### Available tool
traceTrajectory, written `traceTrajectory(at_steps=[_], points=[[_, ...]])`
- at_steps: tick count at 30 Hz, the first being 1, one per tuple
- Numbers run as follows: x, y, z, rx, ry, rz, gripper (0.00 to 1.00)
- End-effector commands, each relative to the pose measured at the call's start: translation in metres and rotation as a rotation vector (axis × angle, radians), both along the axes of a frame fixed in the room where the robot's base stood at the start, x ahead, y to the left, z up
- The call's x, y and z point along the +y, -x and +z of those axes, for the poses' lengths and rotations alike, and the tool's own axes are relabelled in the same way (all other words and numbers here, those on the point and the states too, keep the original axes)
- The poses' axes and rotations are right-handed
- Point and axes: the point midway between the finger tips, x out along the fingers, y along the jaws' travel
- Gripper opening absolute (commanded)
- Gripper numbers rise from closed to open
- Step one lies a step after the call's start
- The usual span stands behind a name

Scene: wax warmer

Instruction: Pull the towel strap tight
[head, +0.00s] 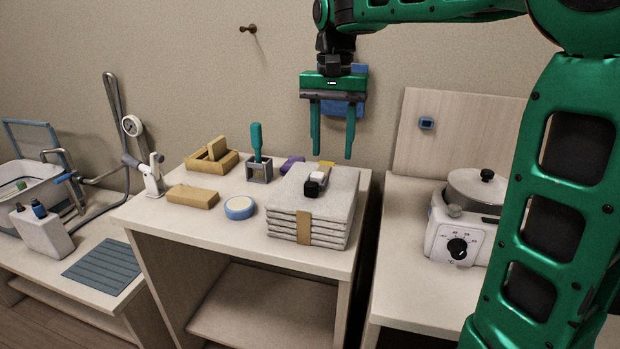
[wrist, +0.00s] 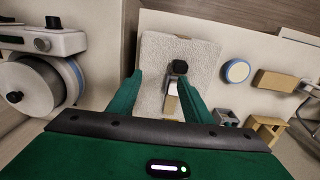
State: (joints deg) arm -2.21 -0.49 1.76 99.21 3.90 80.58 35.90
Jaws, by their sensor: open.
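A stack of folded grey towels (head: 300,224) stands at the front right of the middle table. A tan strap (head: 304,227) runs down its front face. A buckle with a black end (head: 314,185) and a pale body lies on top of the stack. In the wrist view the black end (wrist: 180,67) and pale strap part show on the towel top (wrist: 150,60), seen between the fingers. My gripper (head: 333,148) is open and empty, fingers pointing down, above and behind the stack. It also shows in the wrist view (wrist: 168,85). It touches nothing that I can see.
Left of the towels are a blue-rimmed round tin (head: 240,208), a tan block (head: 192,196), a wooden holder (head: 212,158) and a grey stand with a teal-handled tool (head: 257,150). A purple item (head: 291,165) lies behind. The wax warmer (head: 465,225) stands on the right table, across a gap.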

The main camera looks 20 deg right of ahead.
Motion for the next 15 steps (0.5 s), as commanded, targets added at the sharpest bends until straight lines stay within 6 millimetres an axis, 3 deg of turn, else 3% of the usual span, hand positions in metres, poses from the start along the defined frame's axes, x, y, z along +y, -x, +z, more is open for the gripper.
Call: traceTrajectory(at_steps=[3,8,15], points=[[0.026,-0.022,0.01,0.0,-0.007,0.0,0.45],[0.038,-0.03,0.012,0.002,-0.01,-0.004,0.45],[0.039,-0.029,-0.019,0.004,-0.01,-0.004,0.45]])
